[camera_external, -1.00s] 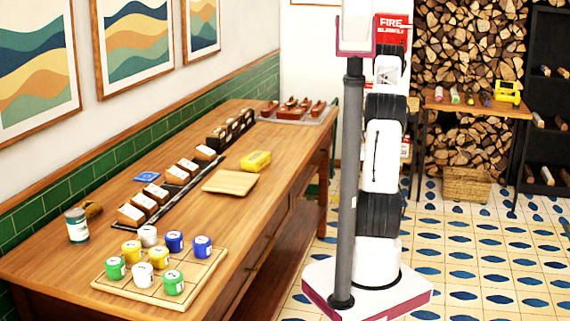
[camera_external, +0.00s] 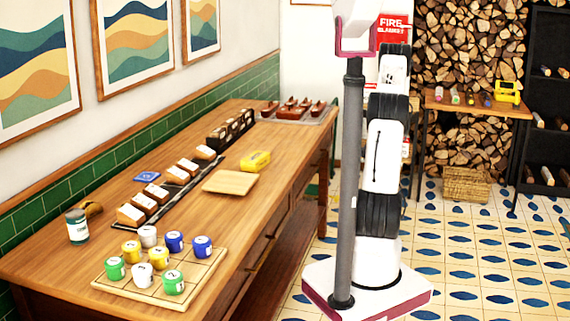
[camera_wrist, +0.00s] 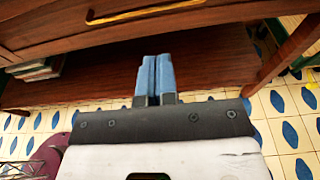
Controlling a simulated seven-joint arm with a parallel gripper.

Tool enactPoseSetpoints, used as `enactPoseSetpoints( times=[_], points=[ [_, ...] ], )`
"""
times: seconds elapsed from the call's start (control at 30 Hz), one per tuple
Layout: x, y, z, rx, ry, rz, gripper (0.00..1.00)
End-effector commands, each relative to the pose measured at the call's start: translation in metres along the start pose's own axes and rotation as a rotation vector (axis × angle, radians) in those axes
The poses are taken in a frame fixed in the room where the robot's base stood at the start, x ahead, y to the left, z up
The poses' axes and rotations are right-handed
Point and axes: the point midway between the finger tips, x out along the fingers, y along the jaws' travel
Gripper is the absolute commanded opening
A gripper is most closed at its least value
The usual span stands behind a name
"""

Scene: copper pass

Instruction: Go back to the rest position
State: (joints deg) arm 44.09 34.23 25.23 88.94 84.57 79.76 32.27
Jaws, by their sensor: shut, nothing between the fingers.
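My gripper (camera_wrist: 154,82) shows in the wrist view with its two blue fingers together and nothing between them. It points toward the lower shelf (camera_wrist: 100,82) of the wooden table, below a drawer front with a brass handle (camera_wrist: 145,12). In the external view my arm stands folded upright on its base at the right of the long wooden table (camera_external: 215,225). The gripper itself cannot be made out in the external view.
The table carries a wooden board (camera_external: 215,268) with several coloured jars, a yellow object (camera_external: 256,161), a square wooden plate (camera_external: 230,182) and a dark teal can (camera_external: 77,227). A table leg (camera_wrist: 285,60) stands right of my gripper. Tiled floor around my base is clear.

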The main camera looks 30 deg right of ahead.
Motion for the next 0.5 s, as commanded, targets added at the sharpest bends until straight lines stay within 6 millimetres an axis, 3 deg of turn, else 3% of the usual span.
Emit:
enactPoseSetpoints(
  times=[0.27,0.5],
  points=[
    [0.005,0.006,0.012,-0.02,0.013,0.018,0.0],
    [0.026,0.035,0.055,-0.1,0.067,0.097,0.0]
  ],
)
